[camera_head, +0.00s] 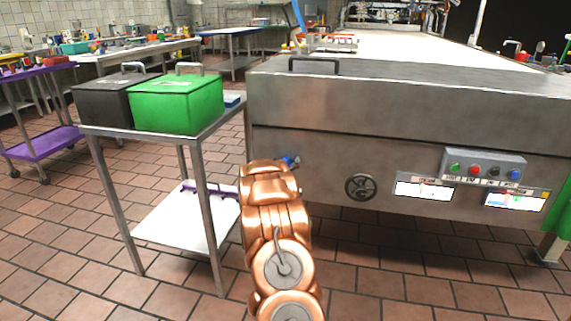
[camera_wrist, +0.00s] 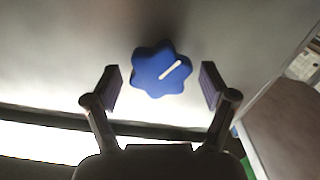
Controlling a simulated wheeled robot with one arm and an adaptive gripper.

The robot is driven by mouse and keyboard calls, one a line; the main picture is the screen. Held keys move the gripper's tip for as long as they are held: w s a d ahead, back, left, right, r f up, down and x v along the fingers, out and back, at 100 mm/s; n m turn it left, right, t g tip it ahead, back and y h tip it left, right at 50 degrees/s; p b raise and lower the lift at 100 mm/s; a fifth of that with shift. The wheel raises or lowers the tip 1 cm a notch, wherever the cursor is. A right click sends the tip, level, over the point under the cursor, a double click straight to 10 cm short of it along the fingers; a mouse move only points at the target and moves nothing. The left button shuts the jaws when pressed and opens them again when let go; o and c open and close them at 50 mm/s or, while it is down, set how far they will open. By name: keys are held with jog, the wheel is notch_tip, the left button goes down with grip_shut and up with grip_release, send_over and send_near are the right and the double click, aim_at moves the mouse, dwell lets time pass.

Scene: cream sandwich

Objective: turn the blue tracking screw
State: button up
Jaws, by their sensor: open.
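The blue tracking screw (camera_wrist: 150,80) is a lobed knob with a pale line mark on its face, seen in the wrist view against a grey metal surface. My gripper (camera_wrist: 161,88) is open, with one finger to the left of the knob and one to the right. A gap shows between each finger and the knob. In the head view a small blue part of the screw (camera_head: 290,161) shows beside my copper-coloured arm, low on the left end of the steel machine (camera_head: 400,115). My gripper is hidden behind the arm in that view.
A steel cart (camera_head: 205,135) with a green box (camera_head: 176,105) and a black box (camera_head: 105,100) stands left of my arm. A handwheel (camera_head: 362,187), a button box (camera_head: 485,164) and two lit panels are on the machine's front to the right. Tiled floor is open in front.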

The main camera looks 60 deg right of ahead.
jog(key=c, duration=1.2)
jog(key=shift+s+m, duration=0.15)
jog(key=shift+m, duration=2.55)
jog(key=o, duration=1.2)
jog(key=v, duration=1.2)
jog(key=shift+d, duration=0.1)
